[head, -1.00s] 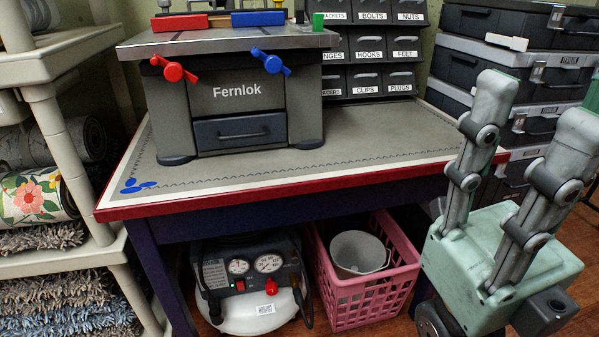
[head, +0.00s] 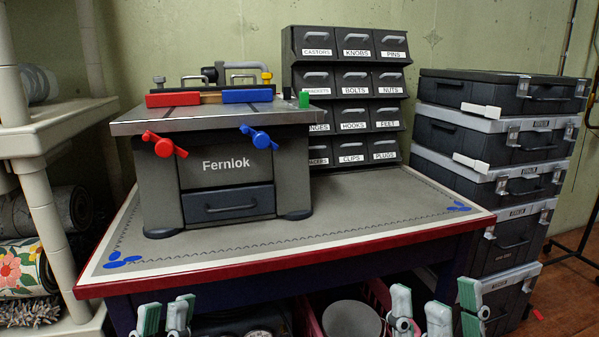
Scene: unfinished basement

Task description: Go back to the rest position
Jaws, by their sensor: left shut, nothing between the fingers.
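My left gripper (head: 165,314) shows only by its fingertips at the bottom left edge of the head view, in front of the workbench. It is shut and empty. My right gripper (head: 424,310) shows at the bottom right, in front of the bench's right part. Its grey and green fingers stand apart with nothing seen between them. Both grippers point up and are below the bench top in the picture. The rest of both arms is out of view.
The workbench (head: 400,208) has a red front edge and carries a grey Fernlok machine (head: 228,165) and labelled drawers (head: 348,90). Stacked black cases (head: 490,155) stand right, a beige shelf (head: 75,130) left. A pink crate with a bucket (head: 352,320) sits underneath.

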